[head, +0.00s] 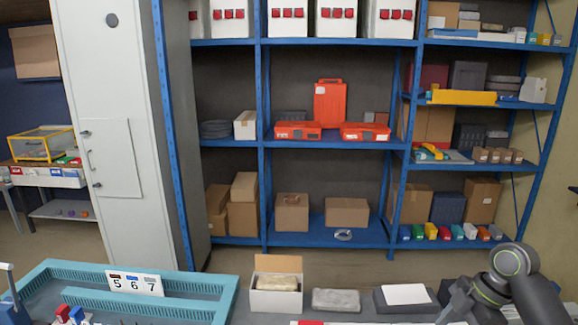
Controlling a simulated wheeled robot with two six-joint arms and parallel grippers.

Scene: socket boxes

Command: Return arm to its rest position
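My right arm comes in at the lower right over the bench, bent, with a green ring at one joint. My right gripper (452,303) is dark grey and points down and left, close to the right end of the bench. Its fingertips are too small and dark to tell whether they are open or shut. I see nothing held in it. My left arm and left gripper do not show.
On the bench are a teal tray (60,266) with a "5 6 7" sign (135,284), an open white box (276,299), a grey block (336,300) and a dark box with a white sheet (405,294). A blue shelf rack (330,145) stands behind, a grey cabinet (110,130) to its left.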

